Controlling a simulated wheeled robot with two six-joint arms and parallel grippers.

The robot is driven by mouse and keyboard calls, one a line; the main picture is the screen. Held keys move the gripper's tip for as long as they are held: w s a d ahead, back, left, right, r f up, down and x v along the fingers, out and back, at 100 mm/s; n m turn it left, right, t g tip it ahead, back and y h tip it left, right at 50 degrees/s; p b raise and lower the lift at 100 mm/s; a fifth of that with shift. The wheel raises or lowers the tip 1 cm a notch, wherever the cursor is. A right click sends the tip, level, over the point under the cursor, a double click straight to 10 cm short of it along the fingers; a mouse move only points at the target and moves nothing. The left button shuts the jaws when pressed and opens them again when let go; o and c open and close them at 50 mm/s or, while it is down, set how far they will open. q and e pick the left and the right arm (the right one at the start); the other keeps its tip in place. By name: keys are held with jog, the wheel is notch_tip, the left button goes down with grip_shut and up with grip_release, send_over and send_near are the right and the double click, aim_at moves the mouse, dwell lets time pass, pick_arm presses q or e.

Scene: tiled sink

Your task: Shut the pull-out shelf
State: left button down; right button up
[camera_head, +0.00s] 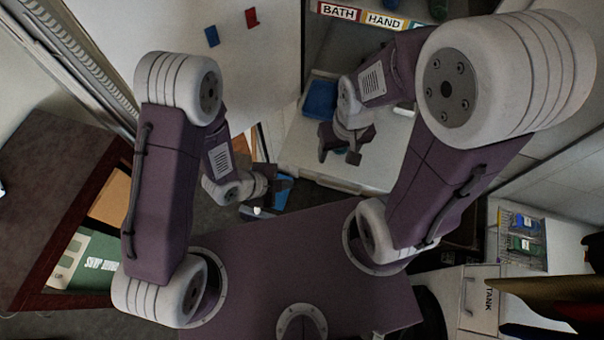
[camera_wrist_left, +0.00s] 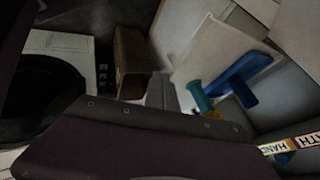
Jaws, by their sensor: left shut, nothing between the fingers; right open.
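The pull-out shelf (camera_head: 300,150) is a pale flat board, seen in the head view below the labelled rack. It stands out toward me, with its front edge facing my body. A blue item (camera_head: 320,99) lies on its far left part. My right gripper (camera_head: 340,155) is open above the shelf; I cannot tell whether it touches it. My left gripper (camera_head: 270,188) is shut and empty, left of the shelf's front left corner and lower in the picture. In the left wrist view a pale board (camera_wrist_left: 212,50) with a blue tool shows; I cannot tell whether it is the shelf.
A rack with BATH and HAND labels (camera_head: 370,18) stands behind the shelf. A white panel (camera_head: 265,60) with blue and red pieces is at upper left. A dark wooden cabinet (camera_head: 60,190) is at left. A white unit with a wire basket (camera_head: 522,240) is at right.

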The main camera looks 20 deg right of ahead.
jog(key=f+b, duration=0.5)
jog(key=f, duration=0.1)
jog(key=f+b, duration=0.6)
jog(key=f, duration=0.1)
jog(key=shift+d, duration=0.2)
pick_arm(q)
jog(key=w+d+f+p, duration=0.2)
jog(key=w+d+f, duration=0.3)
jog(key=d+f, duration=0.1)
jog(key=shift+d+p, duration=0.35)
jog(key=shift+p, duration=0.05)
pick_arm(e)
notch_tip(320, 180, up, 3)
pick_arm(q)
jog(key=shift+f, duration=0.1)
jog(key=shift+d, duration=0.1)
